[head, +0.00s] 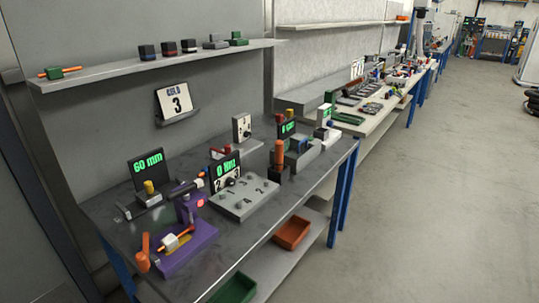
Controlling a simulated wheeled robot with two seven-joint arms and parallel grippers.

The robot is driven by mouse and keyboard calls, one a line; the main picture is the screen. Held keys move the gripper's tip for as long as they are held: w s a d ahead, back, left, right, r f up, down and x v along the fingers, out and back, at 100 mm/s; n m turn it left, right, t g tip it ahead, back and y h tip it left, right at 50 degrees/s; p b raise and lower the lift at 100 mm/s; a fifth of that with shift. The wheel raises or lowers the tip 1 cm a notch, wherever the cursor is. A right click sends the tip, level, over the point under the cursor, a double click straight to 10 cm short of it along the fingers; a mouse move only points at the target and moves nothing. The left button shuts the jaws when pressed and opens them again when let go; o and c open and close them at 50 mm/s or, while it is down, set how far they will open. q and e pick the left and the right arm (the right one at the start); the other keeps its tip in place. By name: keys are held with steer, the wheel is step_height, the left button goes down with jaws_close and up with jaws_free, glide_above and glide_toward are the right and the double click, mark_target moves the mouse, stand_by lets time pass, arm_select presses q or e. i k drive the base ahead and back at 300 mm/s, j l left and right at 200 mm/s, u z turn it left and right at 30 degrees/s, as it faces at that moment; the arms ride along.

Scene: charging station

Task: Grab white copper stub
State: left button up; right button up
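A small white block with an orange-copper rod through it (171,243) lies on the base of a purple clamp-like device (190,235) at the front left of the dark bench. It looks like the white copper stub. It is small, so its exact seating in the device cannot be told. A similar green block with an orange rod (57,73) lies at the left end of the upper shelf. Neither of my grippers shows in the head view.
The dark bench (120,228) also holds a "60 mm" display (149,166), a grey numbered block (245,198) and several small devices. A grey shelf (110,72) runs above it. Green (233,290) and orange (291,232) bins sit below. The floor (430,200) at right is clear.

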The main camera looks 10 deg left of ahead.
mark_target(170, 241)
steer(key=u, duration=1.25)
